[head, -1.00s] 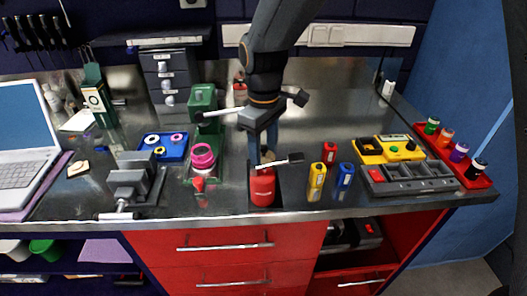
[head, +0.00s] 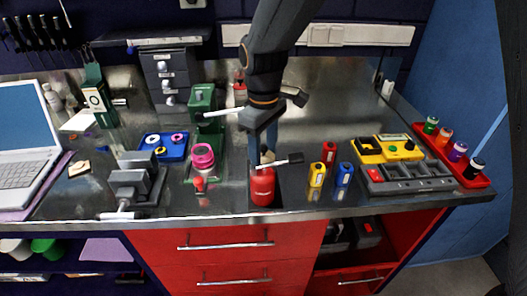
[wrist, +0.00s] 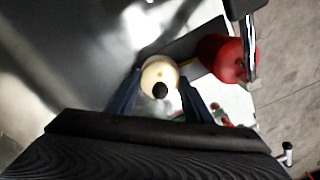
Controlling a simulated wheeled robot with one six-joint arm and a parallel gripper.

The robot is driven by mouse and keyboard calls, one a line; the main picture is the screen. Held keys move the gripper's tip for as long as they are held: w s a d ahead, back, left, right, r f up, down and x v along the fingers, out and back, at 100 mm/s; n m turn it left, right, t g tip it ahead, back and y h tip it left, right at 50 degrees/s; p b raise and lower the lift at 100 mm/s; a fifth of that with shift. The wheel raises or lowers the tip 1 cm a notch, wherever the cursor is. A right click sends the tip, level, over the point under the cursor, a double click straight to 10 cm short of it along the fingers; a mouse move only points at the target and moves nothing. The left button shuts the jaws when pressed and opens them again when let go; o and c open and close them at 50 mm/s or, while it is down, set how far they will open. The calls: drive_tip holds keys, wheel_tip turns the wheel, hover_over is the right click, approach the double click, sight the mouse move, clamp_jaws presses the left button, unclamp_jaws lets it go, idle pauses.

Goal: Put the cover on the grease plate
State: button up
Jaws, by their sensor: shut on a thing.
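My gripper (head: 262,147) points down over the bench behind a red can. In the wrist view, its two fingers (wrist: 160,80) stand on either side of a round cream cover (wrist: 158,72) with a black knob, and they are shut on it. In the head view, only a small pale part of the cover (head: 267,157) shows between the fingers, just behind the can. I cannot make out the grease plate; the cover, gripper or can may hide it. I cannot tell whether the cover touches anything below.
The red can (head: 262,187), with a black-ended lever, stands close in front of my gripper, by the bench's front edge. Yellow (head: 317,174), red (head: 330,153) and blue (head: 344,175) bottles stand to the right. A green press (head: 205,110) stands to the left. The back right bench is clear.

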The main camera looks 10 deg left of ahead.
sight(264, 147)
drive_tip(key=shift+f, duration=0.65)
drive_tip(key=o, duration=0.7)
drive_tip(key=shift+o, duration=0.2)
drive_tip(key=shift+r, duration=0.15)
drive_tip(key=shift+r+p, duration=4.1)
drive_tip(key=shift+r, duration=1.35)
drive_tip(key=s+d+f+m+b, duration=0.2)
drive_tip(key=s+d+f+m, duration=0.1)
drive_tip(key=d, duration=0.6)
drive_tip(key=s+d+f+m+t+b, duration=0.1)
drive_tip(key=s+d+f+m+b, duration=0.1)
drive_tip(key=d+m, duration=0.3)
drive_tip(key=s+d+f+m+b, duration=0.2)
drive_tip(key=s+d+f+m, duration=0.1)
drive_tip(key=d, duration=1.1)
drive_tip(key=shift+s+d+f+m+b, duration=0.15)
drive_tip(key=shift+s+m, duration=0.15)
drive_tip(key=shift+m, duration=0.2)
drive_tip(key=shift+s+a+f+m+b, duration=0.15)
drive_tip(key=shift+s+m, duration=0.1)
drive_tip(key=shift+m, duration=0.25)
